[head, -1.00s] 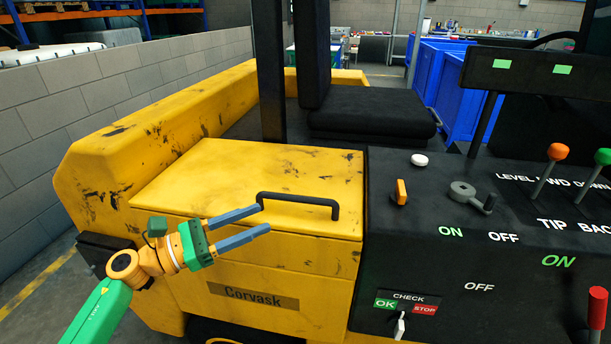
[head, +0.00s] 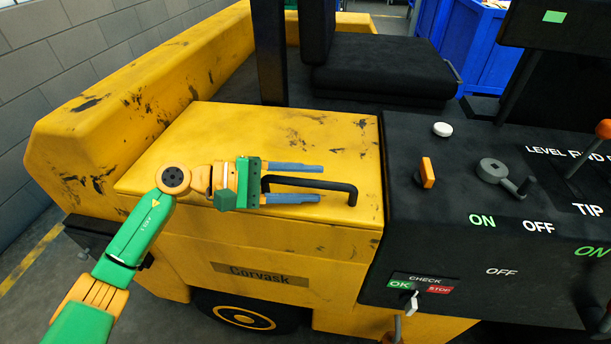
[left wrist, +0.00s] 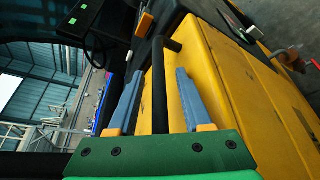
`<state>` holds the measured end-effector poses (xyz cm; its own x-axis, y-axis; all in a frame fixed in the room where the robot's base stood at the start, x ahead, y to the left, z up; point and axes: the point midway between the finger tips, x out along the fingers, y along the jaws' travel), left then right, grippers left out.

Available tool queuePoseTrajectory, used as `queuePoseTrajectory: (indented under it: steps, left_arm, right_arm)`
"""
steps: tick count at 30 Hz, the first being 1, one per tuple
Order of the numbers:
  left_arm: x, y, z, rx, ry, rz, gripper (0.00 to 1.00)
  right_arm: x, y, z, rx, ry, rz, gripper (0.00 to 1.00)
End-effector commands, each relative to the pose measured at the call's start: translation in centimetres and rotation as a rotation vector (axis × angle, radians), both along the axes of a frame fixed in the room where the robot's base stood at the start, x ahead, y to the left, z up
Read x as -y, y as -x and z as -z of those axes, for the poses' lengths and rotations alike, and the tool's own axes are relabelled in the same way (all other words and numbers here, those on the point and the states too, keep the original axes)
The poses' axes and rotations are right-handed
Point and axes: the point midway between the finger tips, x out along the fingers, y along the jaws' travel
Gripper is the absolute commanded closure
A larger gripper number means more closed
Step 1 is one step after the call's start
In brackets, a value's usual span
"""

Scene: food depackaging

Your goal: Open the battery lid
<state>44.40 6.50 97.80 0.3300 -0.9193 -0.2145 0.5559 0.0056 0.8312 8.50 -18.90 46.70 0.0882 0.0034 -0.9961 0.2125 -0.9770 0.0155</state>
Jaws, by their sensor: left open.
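The battery lid (head: 290,135) is a scuffed yellow panel on top of the truck's body and lies closed. A black bar handle (head: 335,186) stands on it near its front edge. My left gripper (head: 308,183) is open at the handle, its two blue-grey fingers pointing right, one on each side of the bar. In the left wrist view the handle (left wrist: 159,85) runs between the two spread fingers, with gaps on both sides. My right gripper is not in view.
To the right is a black control panel (head: 440,260) with an orange switch (head: 427,172), a grey rotary lever (head: 497,172) and a check toggle (head: 411,303). A black seat (head: 385,68) is behind the lid. A grey block wall (head: 60,70) is at the left.

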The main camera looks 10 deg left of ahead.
Motion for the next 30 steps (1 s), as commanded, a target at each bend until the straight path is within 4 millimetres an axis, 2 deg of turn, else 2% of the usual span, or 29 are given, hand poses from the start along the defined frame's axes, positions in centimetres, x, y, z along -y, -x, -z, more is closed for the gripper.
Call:
queuePoseTrajectory:
  steps: [3, 8, 9, 30]
  left_arm:
    - [-0.02, 0.0, 0.05, -0.001, 0.0, 0.0, 0.53]
    - [-0.03, 0.01, 0.04, -0.001, 0.001, -0.001, 0.96]
    - [-0.03, 0.01, 0.05, -0.002, 0.001, 0.0, 1.0]
    - [-0.03, 0.04, 0.1, -0.004, 0.001, 0.0, 1.0]
  right_arm:
    - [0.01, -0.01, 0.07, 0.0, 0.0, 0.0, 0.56]
    - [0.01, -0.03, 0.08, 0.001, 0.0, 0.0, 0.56]
    - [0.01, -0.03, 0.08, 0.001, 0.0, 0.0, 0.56]
    - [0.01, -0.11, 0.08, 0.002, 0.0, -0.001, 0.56]
